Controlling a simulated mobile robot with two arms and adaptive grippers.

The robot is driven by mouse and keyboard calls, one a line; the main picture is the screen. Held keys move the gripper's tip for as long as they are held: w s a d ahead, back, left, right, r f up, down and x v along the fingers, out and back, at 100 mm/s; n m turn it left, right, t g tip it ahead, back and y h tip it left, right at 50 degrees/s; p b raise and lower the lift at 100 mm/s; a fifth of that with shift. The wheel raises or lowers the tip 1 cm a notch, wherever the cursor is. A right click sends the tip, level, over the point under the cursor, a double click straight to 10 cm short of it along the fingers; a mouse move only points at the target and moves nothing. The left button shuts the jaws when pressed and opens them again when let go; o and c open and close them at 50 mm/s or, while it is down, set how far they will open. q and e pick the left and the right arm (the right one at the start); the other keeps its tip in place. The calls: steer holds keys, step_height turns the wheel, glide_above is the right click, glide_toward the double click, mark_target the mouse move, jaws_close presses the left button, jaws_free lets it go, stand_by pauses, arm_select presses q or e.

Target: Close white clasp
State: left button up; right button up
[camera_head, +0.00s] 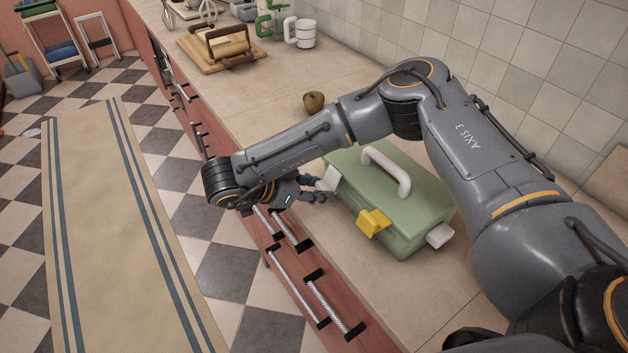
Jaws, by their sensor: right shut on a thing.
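A pale green box (390,190) with a white handle (388,168) on its lid stands on the counter. A white clasp (332,176) is at its left end, and another white clasp (440,236) sticks out at its right end. A yellow clasp (372,222) stands out on the front. My right gripper (325,189) is at the left end of the box, shut on the white clasp there; its fingers partly hide the contact. My left gripper is not in view.
A brown-green fruit (314,102) lies on the counter behind my arm. A wooden board (218,50) and a white mug (304,34) stand farther back. Drawer handles (325,300) run along the counter front. The tiled wall (510,75) is at the right.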

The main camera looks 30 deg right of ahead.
steer(key=h, duration=0.1)
steer(key=f+h, duration=0.1)
steer(key=h, duration=0.1)
steer(key=shift+w+d+f+t, duration=0.1)
steer(key=shift+d+f+t, duration=0.1)
steer(key=shift+d+t, duration=0.1)
steer(key=shift+d+f+h+b, duration=0.3)
steer(key=shift+h, duration=0.5)
steer(key=o, duration=1.2)
steer(key=shift+d, duration=0.1)
steer(key=v, duration=1.2)
steer(key=shift+f, duration=0.15)
